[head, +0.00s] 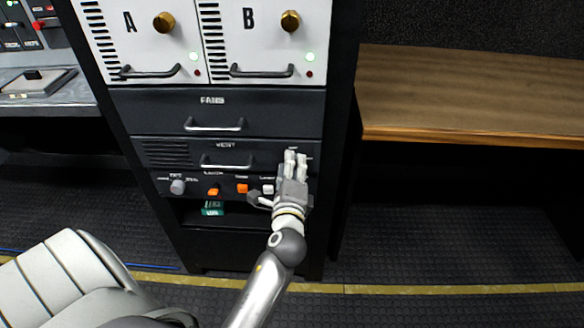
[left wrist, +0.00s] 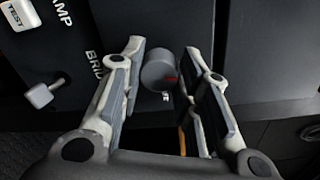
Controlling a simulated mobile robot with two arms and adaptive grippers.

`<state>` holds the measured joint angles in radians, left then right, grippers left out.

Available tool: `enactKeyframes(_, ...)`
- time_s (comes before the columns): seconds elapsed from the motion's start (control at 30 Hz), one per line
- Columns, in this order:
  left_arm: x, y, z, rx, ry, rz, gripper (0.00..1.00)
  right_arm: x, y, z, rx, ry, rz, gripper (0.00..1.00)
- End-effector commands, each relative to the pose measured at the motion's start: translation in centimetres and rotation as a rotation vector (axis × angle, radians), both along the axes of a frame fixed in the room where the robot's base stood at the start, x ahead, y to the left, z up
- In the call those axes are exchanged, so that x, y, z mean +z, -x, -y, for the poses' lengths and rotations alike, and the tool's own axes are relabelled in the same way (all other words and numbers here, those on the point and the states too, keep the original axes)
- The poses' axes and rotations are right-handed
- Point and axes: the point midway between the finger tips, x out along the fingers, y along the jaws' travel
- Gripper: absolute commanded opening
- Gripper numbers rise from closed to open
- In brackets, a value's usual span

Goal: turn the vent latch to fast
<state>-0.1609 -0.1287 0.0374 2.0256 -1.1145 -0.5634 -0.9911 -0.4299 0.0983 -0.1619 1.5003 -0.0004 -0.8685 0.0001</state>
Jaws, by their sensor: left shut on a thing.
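The vent latch (left wrist: 158,70) is a round grey knob with a red mark on its face, seen between my fingers in the left wrist view. The red mark points to the right in that view. My left gripper (head: 296,155) is shut on the latch, one finger on each side of it. In the head view the gripper covers the latch, at the right end of the dark vent panel (head: 262,155). Small labels around the latch are too small or partly covered to read. My right gripper is not in view.
A fan drawer (head: 265,112) with a bar handle is above the vent panel. Below is a control strip with a grey knob (head: 177,186), an orange switch (head: 213,190) and more buttons. A wooden desk (head: 470,95) is right, a pale chair (head: 70,275) lower left.

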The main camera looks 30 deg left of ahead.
Motion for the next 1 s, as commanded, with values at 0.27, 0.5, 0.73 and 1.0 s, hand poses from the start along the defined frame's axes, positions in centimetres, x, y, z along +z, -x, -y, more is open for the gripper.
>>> enactKeyframes(0.27,-0.07,0.04,-0.06,0.002,0.109,0.066,0.07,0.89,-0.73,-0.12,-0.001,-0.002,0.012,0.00)
enactKeyframes(0.5,-0.05,0.03,-0.06,0.002,0.144,0.087,0.07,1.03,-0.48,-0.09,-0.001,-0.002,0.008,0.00)
enactKeyframes(0.73,-0.05,0.02,-0.05,0.001,0.148,0.089,0.07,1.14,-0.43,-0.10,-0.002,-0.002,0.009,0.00)
enactKeyframes(1.0,-0.05,0.03,-0.04,0.001,0.147,0.090,0.43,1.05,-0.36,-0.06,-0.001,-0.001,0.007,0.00)
